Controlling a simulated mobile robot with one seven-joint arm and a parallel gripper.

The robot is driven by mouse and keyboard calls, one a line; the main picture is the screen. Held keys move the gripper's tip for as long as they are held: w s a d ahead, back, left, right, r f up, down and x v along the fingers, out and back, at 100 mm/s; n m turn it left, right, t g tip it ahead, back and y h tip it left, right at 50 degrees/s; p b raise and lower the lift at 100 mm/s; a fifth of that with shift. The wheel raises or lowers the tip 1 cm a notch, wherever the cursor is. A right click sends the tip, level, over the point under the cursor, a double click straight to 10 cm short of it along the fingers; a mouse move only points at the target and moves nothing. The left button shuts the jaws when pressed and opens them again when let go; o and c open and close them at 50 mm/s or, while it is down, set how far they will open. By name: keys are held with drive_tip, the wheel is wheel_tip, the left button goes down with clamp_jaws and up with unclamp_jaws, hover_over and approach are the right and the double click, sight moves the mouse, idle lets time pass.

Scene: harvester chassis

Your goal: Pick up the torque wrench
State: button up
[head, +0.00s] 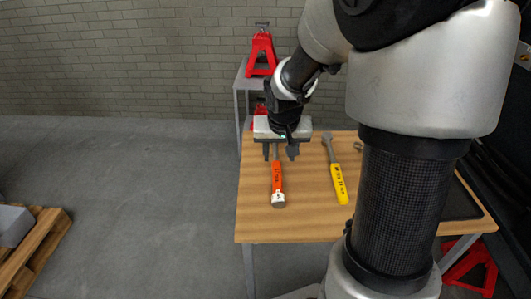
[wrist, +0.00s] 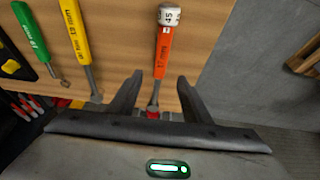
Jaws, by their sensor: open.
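The tool with an orange handle and a white, marked end cap, which looks like the torque wrench (head: 277,180), lies on the wooden table, its cap towards the front edge. It also shows in the wrist view (wrist: 164,55), with its grey shaft running between my fingers. My gripper (head: 279,153) is over the shaft end of this tool. In the wrist view my gripper (wrist: 160,80) is open, one finger on each side of the shaft and apart from it. The tool's head is partly hidden by the gripper. I cannot tell the exact height of the fingertips.
A yellow-handled wrench (head: 339,184) lies to the right on the table (head: 300,225). A green-handled tool (wrist: 32,32) lies beyond it. A red jack stand (head: 262,53) stands on a grey bench behind. A wooden pallet (head: 45,240) is on the floor at left; the floor between is clear.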

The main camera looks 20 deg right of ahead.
drive_tip(key=b, duration=0.2)
hover_over(277, 172)
drive_tip(key=s, duration=0.2)
drive_tip(key=f, duration=0.6)
drive_tip(key=shift+w+a, duration=0.1)
drive_tip(key=shift+a, duration=0.15)
drive_tip(key=b+x, duration=0.1)
drive_tip(key=x, duration=0.4)
drive_tip(key=shift+a+f+b, duration=0.1)
drive_tip(key=shift+f+b, duration=0.1)
drive_tip(key=shift+b, duration=0.1)
drive_tip(key=shift+r, duration=0.15)
clamp_jaws()
